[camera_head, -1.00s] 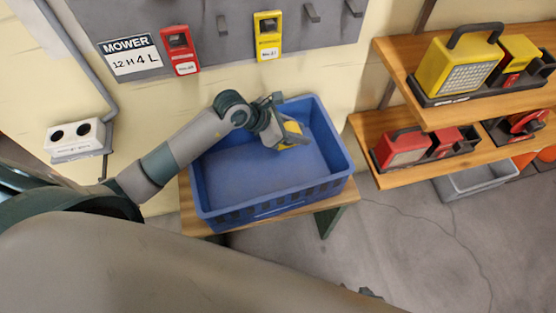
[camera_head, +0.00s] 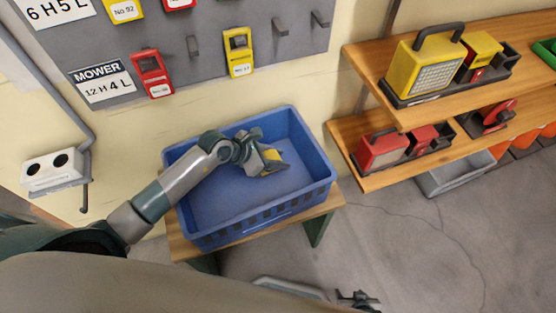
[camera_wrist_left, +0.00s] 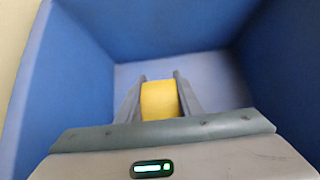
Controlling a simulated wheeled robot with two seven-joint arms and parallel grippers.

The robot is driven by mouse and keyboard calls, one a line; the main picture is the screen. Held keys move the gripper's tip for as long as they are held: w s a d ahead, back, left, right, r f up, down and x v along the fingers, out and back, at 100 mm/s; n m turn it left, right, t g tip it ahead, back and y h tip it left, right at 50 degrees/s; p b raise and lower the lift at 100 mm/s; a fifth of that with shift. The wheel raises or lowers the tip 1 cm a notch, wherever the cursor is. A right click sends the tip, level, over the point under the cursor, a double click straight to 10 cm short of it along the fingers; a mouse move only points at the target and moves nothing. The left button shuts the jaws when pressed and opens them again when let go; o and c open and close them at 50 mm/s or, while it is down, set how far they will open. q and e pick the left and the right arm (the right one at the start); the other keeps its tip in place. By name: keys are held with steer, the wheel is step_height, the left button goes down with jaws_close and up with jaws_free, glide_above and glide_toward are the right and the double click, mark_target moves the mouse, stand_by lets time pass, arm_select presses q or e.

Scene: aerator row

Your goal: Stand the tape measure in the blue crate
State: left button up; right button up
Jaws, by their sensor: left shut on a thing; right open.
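The blue crate (camera_head: 215,215) stands on a low wooden bench below the wall panel in the head view. Its walls (camera_wrist_left: 85,60) surround the gripper in the left wrist view. My left gripper (camera_head: 270,163) reaches down into the crate near its back right part. It is shut on the yellow tape measure (camera_wrist_left: 160,100), which shows between the two fingers; a bit of the tape measure (camera_head: 272,157) also shows in the head view. I cannot tell whether it touches the crate floor. My right gripper (camera_head: 358,299) is low at the bottom edge, open and away from the crate.
A grey wall panel (camera_head: 215,60) holds red and yellow devices and bare hooks. Wooden shelves (camera_head: 380,175) with a yellow lamp (camera_head: 425,65) and red items stand to the right. A white box with two holes (camera_head: 52,168) is on the left wall. The crate floor looks otherwise empty.

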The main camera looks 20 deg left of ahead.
arm_select(q)
steer(key=shift+f, duration=0.8)
steer(key=shift+f, duration=0.1)
steer(key=o, duration=1.2)
steer(key=shift+o, duration=0.2)
steer(key=v, duration=1.2)
